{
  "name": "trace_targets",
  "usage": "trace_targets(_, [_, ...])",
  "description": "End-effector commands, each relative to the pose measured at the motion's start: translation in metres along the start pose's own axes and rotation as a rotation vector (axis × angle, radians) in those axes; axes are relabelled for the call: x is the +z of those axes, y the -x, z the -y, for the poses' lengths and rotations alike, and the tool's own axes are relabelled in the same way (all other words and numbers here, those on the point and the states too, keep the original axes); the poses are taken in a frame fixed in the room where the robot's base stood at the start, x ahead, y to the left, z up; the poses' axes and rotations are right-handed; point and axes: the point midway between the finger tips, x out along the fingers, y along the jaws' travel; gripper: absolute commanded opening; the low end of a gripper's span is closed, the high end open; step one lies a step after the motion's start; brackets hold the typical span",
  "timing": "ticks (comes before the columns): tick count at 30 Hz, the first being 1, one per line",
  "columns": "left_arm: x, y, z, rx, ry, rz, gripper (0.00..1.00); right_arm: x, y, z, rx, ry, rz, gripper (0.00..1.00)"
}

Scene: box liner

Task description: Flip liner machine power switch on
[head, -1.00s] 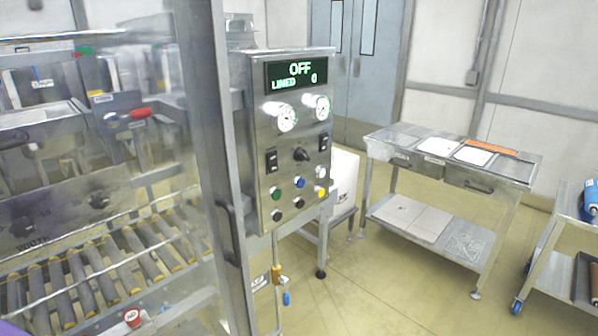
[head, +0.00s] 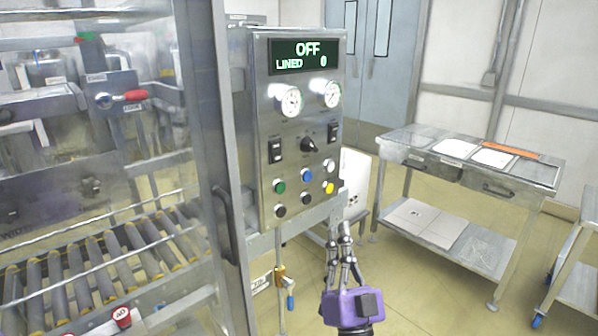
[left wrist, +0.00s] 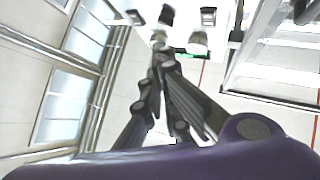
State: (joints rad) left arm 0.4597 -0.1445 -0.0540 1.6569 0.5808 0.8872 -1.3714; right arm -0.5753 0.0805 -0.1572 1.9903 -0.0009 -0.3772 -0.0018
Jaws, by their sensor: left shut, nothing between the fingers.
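The liner machine's control panel (head: 262,165) stands in the middle of the head view. Its display (head: 305,56) reads OFF and LINED 0. A black rocker switch (head: 276,151) sits at the panel's left, a second rocker switch (head: 333,131) at its right, and a black rotary knob (head: 309,145) between them. I cannot read which one is labelled power. My left gripper (head: 342,222), with a purple body, is shut and empty, pointing up just below the panel's lower right corner, apart from the switches. It also shows in the left wrist view (left wrist: 160,50). My right gripper is not seen.
Two gauges (head: 290,101) and several coloured buttons (head: 307,175) share the panel. The machine's clear door with a dark handle (head: 229,224) is to the left. A steel table (head: 400,146) with white sheets stands to the right. Open floor lies between.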

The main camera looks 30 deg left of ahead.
Motion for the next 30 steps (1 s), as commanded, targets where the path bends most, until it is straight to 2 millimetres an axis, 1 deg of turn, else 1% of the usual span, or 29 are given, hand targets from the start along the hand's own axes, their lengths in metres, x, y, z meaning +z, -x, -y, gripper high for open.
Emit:
trace_targets(1, [-0.010, -0.013, 0.001, -0.102, -0.019, 0.004, 0.00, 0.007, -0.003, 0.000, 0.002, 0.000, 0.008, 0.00])
trace_targets(3, [-0.021, -0.027, 0.008, -0.228, -0.057, 0.028, 0.00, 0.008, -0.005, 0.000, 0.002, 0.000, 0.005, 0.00])
trace_targets(6, [-0.033, -0.038, 0.016, -0.352, -0.097, 0.073, 0.00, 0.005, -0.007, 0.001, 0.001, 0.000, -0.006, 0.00])
trace_targets(9, [-0.038, -0.042, 0.020, -0.420, -0.122, 0.110, 0.00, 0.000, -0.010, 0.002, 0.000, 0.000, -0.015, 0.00])
trace_targets(16, [-0.041, -0.044, 0.023, -0.452, -0.136, 0.129, 0.00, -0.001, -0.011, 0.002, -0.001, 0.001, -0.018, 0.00])
trace_targets(23, [-0.042, -0.045, 0.023, -0.451, -0.135, 0.127, 0.00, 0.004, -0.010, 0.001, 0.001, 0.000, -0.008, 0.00])
trace_targets(30, [-0.050, -0.050, 0.023, -0.451, -0.135, 0.125, 0.00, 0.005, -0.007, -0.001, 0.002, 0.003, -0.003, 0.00])
